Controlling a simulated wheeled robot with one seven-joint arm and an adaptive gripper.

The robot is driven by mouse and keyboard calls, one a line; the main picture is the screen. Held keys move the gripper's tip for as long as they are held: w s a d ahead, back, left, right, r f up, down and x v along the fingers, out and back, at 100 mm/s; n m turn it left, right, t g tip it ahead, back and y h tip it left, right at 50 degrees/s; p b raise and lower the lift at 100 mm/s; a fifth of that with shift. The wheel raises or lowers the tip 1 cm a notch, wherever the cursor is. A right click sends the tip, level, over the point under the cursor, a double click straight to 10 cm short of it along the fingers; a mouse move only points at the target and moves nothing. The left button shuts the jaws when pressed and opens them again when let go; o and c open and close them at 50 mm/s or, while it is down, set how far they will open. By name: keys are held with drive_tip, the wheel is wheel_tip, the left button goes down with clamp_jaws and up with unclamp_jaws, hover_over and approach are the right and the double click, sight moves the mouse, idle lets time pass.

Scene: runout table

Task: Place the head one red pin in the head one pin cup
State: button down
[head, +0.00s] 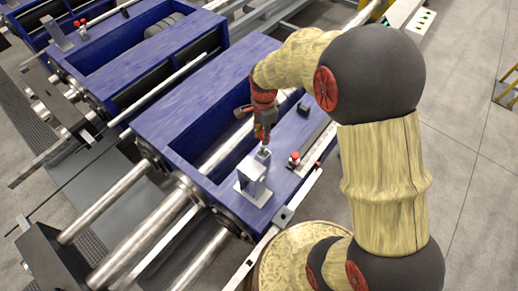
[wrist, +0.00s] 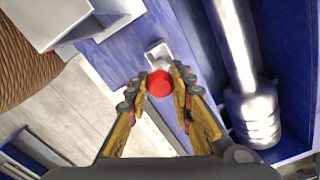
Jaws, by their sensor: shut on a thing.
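My gripper (head: 262,132) is over the blue machine head, pointing down. In the wrist view the fingers (wrist: 160,92) are shut on a red pin (wrist: 160,84), whose round red top shows between the fingertips. The rest of the pin is hidden. A small grey square cup (head: 263,153) stands on the blue top just below the fingertips in the head view. In the wrist view the grey cup (wrist: 157,50) shows just beyond the red top. I cannot tell whether the pin touches the cup.
A grey box-like bracket (head: 252,178) stands close to the cup; it also shows in the wrist view (wrist: 75,18). A red-topped fitting (head: 294,158) stands to the right near a metal strip. Shiny rods (head: 130,185) run at the left.

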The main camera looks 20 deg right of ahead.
sight(263, 146)
drive_tip(key=shift+f+b, duration=0.45)
drive_tip(key=shift+f, duration=2.95)
drive_tip(key=shift+f, duration=0.1)
drive_tip(key=c, duration=1.6)
unclamp_jaws()
drive_tip(key=shift+o, duration=0.2)
